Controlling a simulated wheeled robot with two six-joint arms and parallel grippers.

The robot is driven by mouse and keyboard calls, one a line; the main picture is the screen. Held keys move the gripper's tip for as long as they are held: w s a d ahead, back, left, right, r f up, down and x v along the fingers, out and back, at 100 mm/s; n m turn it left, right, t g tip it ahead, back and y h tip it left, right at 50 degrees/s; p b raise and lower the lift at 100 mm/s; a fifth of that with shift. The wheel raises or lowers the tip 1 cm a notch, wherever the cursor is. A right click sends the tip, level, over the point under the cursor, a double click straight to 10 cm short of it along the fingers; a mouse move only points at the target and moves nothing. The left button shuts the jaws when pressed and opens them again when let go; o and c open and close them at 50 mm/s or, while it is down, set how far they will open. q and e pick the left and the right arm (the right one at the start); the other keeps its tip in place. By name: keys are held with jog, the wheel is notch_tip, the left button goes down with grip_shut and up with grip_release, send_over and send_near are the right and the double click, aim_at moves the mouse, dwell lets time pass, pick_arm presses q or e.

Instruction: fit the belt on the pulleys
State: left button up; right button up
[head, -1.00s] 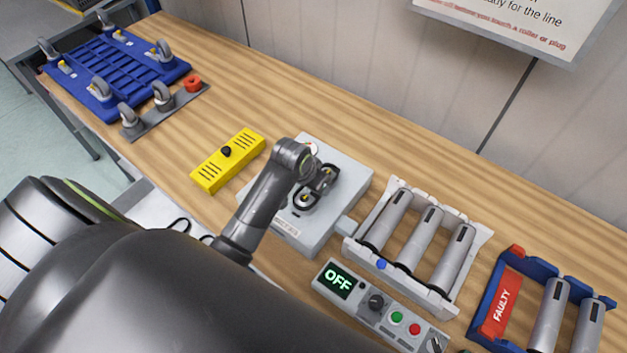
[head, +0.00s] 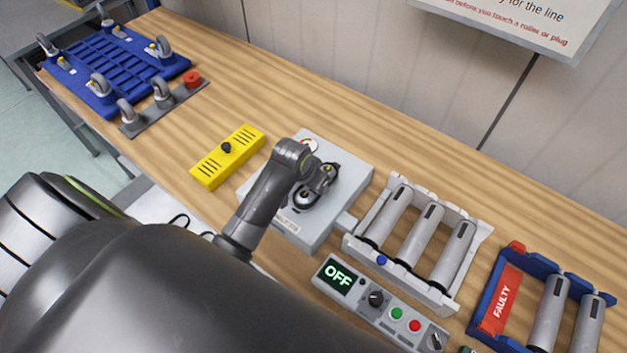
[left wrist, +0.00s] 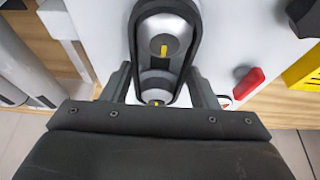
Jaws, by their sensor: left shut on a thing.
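The grey drive unit (head: 345,172) sits on the bench in the middle of the head view, with its pulleys mostly behind my left gripper (head: 322,180). In the left wrist view one pulley (left wrist: 163,46) carries a yellow mark, and a second pulley (left wrist: 156,86) is nearer me. The black belt (left wrist: 137,40) is a long loop that appears around both pulleys from above. I cannot tell whether it is seated in their grooves. My left gripper (left wrist: 162,92) is shut on the near end of the belt, one finger on each side. My right gripper is not in view.
A yellow box (head: 228,158) stands left of the unit. A roller rack (head: 440,290) and a control box reading OFF (head: 372,300) stand right and front. A blue FAULTY rack (head: 500,315) is far right. The bench behind the unit is clear.

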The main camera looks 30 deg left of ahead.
pick_arm(q)
jog(key=shift+f, duration=0.15)
jog(key=o, duration=1)
jog(key=shift+o, duration=0.2)
jog(key=shift+r+p, duration=0.45)
jog(key=shift+r, duration=3.1)
jog(key=shift+f, duration=0.1)
